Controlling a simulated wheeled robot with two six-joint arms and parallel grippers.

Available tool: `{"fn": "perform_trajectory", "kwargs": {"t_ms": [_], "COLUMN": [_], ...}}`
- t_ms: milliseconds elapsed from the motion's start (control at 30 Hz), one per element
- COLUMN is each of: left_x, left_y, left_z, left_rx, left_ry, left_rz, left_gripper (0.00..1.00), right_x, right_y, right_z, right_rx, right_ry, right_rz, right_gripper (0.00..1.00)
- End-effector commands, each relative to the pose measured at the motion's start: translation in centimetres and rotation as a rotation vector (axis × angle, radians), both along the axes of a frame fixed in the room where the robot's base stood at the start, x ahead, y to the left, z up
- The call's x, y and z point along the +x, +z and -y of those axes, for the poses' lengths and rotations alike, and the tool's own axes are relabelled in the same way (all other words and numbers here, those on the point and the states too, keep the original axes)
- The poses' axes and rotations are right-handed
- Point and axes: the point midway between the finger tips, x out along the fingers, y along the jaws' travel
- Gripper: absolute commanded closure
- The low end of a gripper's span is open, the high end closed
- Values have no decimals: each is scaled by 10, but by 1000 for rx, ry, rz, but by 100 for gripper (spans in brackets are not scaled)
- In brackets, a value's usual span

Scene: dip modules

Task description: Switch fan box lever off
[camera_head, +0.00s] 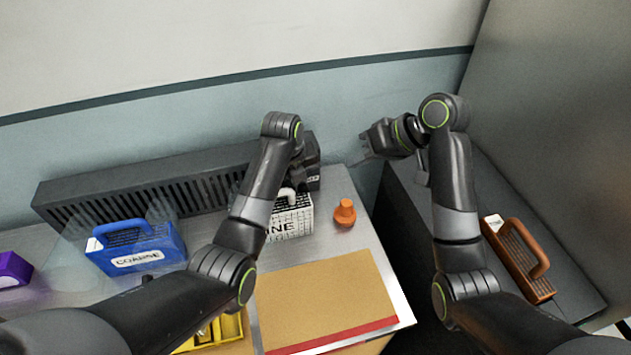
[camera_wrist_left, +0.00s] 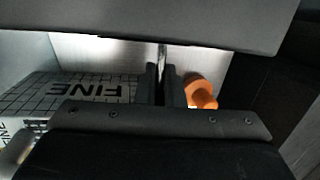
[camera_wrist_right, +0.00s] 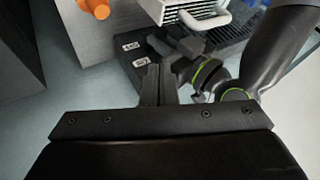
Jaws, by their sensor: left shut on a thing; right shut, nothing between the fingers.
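The fan box (camera_head: 70,200) is the long dark slatted unit along the back wall, with a dark end block (camera_head: 312,178) at its right. In the right wrist view this end block (camera_wrist_right: 122,58) carries two small white labels. My left gripper (camera_head: 299,178) is at the end block, behind the white FINE module. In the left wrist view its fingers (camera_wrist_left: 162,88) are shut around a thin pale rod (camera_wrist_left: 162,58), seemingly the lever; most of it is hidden. My right gripper (camera_head: 364,148) is shut and empty, to the right of the fan box, beside the wall; its fingers also show in the right wrist view (camera_wrist_right: 157,80).
The white FINE module (camera_head: 296,222) stands just in front of the end block, with an orange knob-like piece (camera_head: 344,212) to its right. A blue COARSE module (camera_head: 135,248), a purple module (camera_head: 14,270), a tan board (camera_head: 325,295) and a brown handled module (camera_head: 518,258) are around.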

Motion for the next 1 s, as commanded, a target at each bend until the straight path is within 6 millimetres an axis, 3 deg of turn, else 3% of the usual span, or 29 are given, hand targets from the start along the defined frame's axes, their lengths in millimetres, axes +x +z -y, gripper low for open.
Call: {"fn": "perform_trajectory", "kwargs": {"t_ms": [167, 600, 1000], "left_x": [0, 0, 0], "left_y": [0, 0, 0], "left_z": [0, 0, 0], "left_rx": [1, 1, 1], "left_ry": [-1, -1, -1], "left_rz": [1, 1, 1], "left_gripper": [100, 100, 100], "right_x": [1, 19, 25], "right_y": [-16, -83, -104], "right_z": [-15, -72, -89], "right_rx": [6, 4, 3], "right_ry": [9, 7, 4], "right_rz": [-9, -8, -3], "right_gripper": [100, 100, 100]}}
